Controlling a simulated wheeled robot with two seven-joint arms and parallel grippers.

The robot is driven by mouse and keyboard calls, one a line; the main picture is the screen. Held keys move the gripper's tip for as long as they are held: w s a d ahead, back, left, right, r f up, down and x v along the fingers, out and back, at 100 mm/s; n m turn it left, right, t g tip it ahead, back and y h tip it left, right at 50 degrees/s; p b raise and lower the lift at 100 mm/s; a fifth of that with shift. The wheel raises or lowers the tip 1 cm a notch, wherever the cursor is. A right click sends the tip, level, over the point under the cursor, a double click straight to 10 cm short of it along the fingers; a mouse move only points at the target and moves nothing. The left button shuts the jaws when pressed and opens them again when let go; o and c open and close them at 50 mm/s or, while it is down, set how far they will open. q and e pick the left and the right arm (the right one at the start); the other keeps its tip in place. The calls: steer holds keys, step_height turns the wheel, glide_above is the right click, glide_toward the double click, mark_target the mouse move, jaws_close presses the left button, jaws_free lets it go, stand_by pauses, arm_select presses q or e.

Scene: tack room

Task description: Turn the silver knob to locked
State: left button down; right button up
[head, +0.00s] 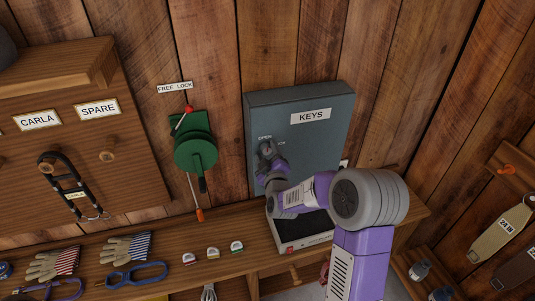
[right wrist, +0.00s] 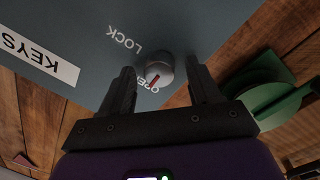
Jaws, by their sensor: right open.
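The silver knob (right wrist: 158,67) is on the front of the blue-grey key cabinet (head: 318,148), which bears a KEYS label. In the right wrist view, the red mark on the knob points at the word OPEN, and the word LOCK (right wrist: 124,36) is printed to one side. My right gripper (right wrist: 160,78) is open, with one finger on each side of the knob and small gaps between. In the head view my right gripper (head: 268,158) is at the cabinet's left front and largely hides the knob. My left gripper is out of view.
A green reel-like device (head: 194,154) hangs on the wall left of the cabinet, under a FREE LOCK sign. A black-lined tray (head: 292,245) sits on the shelf below the cabinet. Gloves (head: 126,247) and small tags lie on the shelf to the left.

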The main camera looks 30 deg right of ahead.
steer(key=c, duration=1)
steer(key=shift+m+b, duration=0.5)
steer(key=shift+b, duration=0.25)
steer(key=shift+c, duration=0.2)
steer(key=m+b, duration=0.5)
steer(key=m+y+b, duration=0.1)
steer(key=m+b, duration=0.4)
steer(key=b, duration=0.1)
steer(key=shift+d+m+g, duration=0.1)
steer(key=shift+m+g, duration=0.2)
steer(key=shift+m, duration=0.1)
steer(key=m+b, duration=0.3)
steer(key=shift+r+m+y+b, duration=0.1)
steer(key=shift+m+y+b, duration=0.2)
steer(key=shift+m+b, duration=0.7)
